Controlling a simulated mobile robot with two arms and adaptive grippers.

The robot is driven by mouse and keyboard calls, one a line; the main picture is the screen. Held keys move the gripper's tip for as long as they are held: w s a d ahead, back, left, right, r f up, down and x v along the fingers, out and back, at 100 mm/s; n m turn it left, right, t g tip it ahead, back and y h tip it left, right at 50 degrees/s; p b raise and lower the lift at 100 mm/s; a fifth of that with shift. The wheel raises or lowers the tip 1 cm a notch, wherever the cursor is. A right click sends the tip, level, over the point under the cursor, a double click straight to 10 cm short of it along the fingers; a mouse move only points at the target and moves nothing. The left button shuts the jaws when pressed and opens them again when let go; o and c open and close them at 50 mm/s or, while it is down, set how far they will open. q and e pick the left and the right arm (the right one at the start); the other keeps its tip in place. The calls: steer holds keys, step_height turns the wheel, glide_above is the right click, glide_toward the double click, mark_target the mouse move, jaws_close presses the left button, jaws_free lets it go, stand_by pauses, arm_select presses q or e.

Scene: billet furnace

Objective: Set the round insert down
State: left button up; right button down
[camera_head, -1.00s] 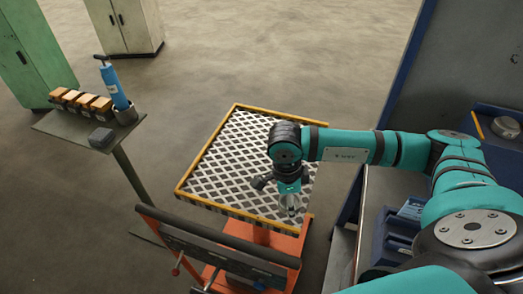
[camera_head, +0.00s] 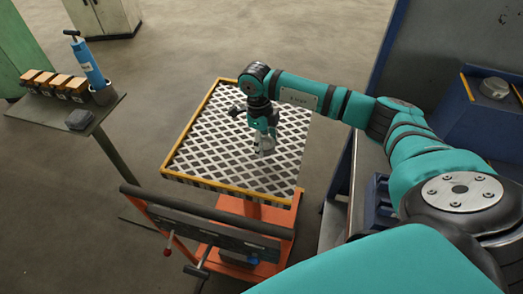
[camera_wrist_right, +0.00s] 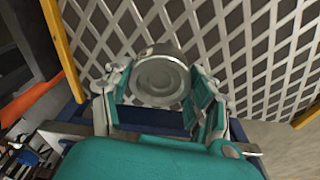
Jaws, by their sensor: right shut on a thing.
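The round insert (camera_wrist_right: 160,78) is a grey metal disc-like piece between the fingers of my right gripper (camera_wrist_right: 158,92) in the right wrist view. My right gripper is shut on it. In the head view my right gripper (camera_head: 263,148) points down over the white lattice top of the orange cart (camera_head: 205,135), right of its middle. The insert is mostly hidden by the fingers there. I cannot tell whether it touches the lattice. My left gripper is not in view.
A yellow rim (camera_head: 190,125) edges the cart top, and most of the lattice is bare. A side stand (camera_head: 100,112) at left holds wooden-topped blocks (camera_head: 55,82) and a blue cylinder (camera_head: 88,62). A blue bench (camera_head: 495,125) with a round metal piece (camera_head: 494,88) stands at right.

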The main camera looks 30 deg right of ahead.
steer(key=shift+w, duration=0.85)
steer(key=shift+f+b, duration=1.25)
steer(key=shift+f, duration=0.5)
steer(key=shift+f, duration=0.1)
steer(key=shift+c, duration=2)
jaws_free()
steer(key=shift+r, duration=0.5)
steer(key=r+b, duration=0.1)
steer(key=r, duration=0.2)
steer(key=r+b, duration=0.1)
steer(key=r, duration=0.3)
steer(key=w+r+b, duration=0.1)
steer(key=r, duration=0.3)
steer(key=shift+a, duration=0.3)
